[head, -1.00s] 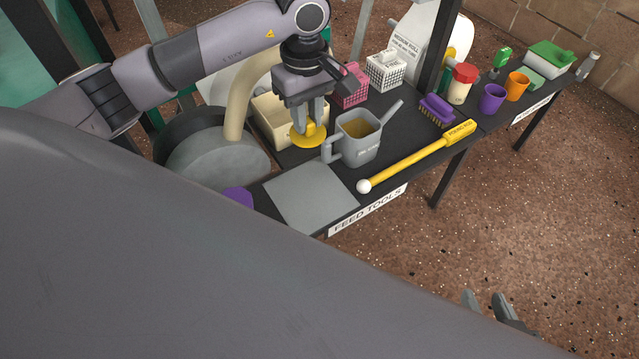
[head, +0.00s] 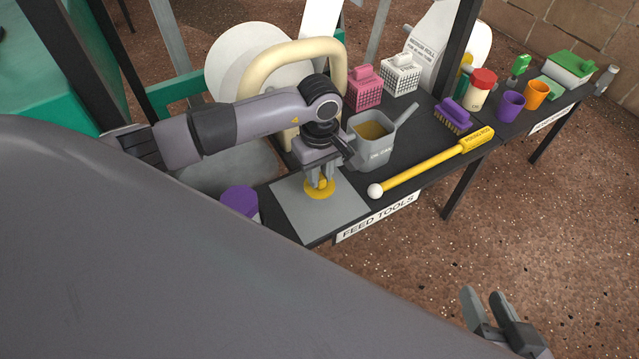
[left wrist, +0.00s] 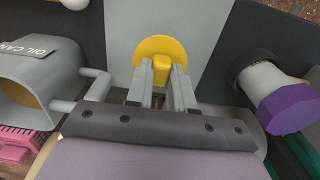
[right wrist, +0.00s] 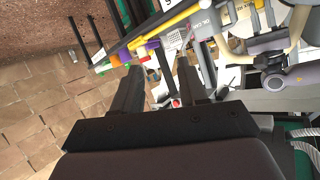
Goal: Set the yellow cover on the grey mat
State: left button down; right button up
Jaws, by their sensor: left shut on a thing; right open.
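The yellow cover is a round disc with a knob; it shows in the head view (head: 319,193) and in the left wrist view (left wrist: 160,50). My left gripper (head: 321,180) is shut on its knob and holds it over the grey mat (head: 292,207). Whether the disc touches the mat or hovers just above it, I cannot tell. The mat also shows in the left wrist view (left wrist: 193,22), behind the disc. My right gripper (head: 497,312) is open and empty, off the front of the table over the floor.
The grey oil can (head: 371,150) stands just right of my left gripper. A yellow rod (head: 425,165) with a white ball end lies along the front edge. A purple object (head: 240,200) is left of the mat. Pink (head: 364,92) and white baskets (head: 401,76) stand behind.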

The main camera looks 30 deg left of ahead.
aim_at(320, 176)
pick_arm(q)
jog(key=shift+f+b, duration=0.4)
jog(key=shift+f, duration=1.3)
pick_arm(e)
jog(key=shift+w+a+f, duration=0.1)
jog(key=shift+a+f, duration=0.15)
jog(key=shift+a, duration=0.15)
pick_arm(q)
jog(key=shift+f, duration=0.1)
jog(key=shift+f, duration=0.15)
jog(key=c, duration=1.1)
grip_release()
jog(key=shift+o, duration=0.6)
pick_arm(e)
jog(key=shift+w+a+r+y, duration=0.15)
jog(key=shift+w+r+y, duration=0.1)
jog(key=shift+y, duration=0.15)
